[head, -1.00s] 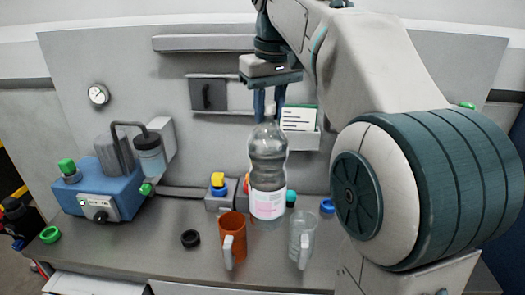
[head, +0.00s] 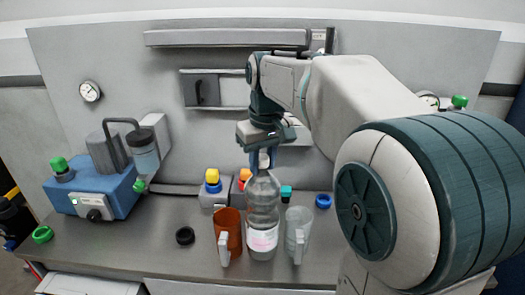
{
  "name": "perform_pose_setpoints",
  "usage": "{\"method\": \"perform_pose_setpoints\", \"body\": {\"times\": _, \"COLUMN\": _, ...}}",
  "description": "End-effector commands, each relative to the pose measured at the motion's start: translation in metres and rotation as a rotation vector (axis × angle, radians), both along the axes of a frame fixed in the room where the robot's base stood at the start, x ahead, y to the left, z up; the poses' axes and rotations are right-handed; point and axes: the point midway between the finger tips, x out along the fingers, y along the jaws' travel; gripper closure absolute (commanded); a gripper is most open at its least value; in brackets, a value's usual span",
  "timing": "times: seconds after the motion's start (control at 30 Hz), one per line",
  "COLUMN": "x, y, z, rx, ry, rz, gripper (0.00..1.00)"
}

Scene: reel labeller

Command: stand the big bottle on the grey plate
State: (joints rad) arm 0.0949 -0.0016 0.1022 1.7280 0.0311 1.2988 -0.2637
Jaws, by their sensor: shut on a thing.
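The big bottle (head: 262,205) is clear plastic with a pink and white label low on its body. It is upright, between the orange mug and the clear mug. My gripper (head: 263,158) is above it, pointing down, and is shut on the bottle's neck. I cannot tell whether the bottle's base touches anything. I cannot make out the grey plate; the bottle or the mugs may hide it.
The orange mug (head: 228,232) is close on the bottle's left, the clear mug (head: 298,230) close on its right. Grey blocks with coloured caps (head: 213,188) stand behind. A black ring (head: 185,236) lies left of the orange mug. A blue machine (head: 95,188) stands at the left.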

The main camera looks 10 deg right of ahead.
Motion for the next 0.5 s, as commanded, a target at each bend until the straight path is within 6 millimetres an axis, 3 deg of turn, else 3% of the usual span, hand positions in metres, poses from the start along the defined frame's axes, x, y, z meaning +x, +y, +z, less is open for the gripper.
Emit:
{"method": "perform_pose_setpoints", "body": {"times": 0.27, "x": 0.000, "y": 0.000, "z": -0.030, "rx": 0.000, "ry": -0.004, "rz": 0.000, "gripper": 1.00}}
{"method": "perform_pose_setpoints", "body": {"times": 0.5, "x": 0.000, "y": 0.000, "z": -0.034, "rx": 0.000, "ry": -0.006, "rz": 0.000, "gripper": 1.00}}
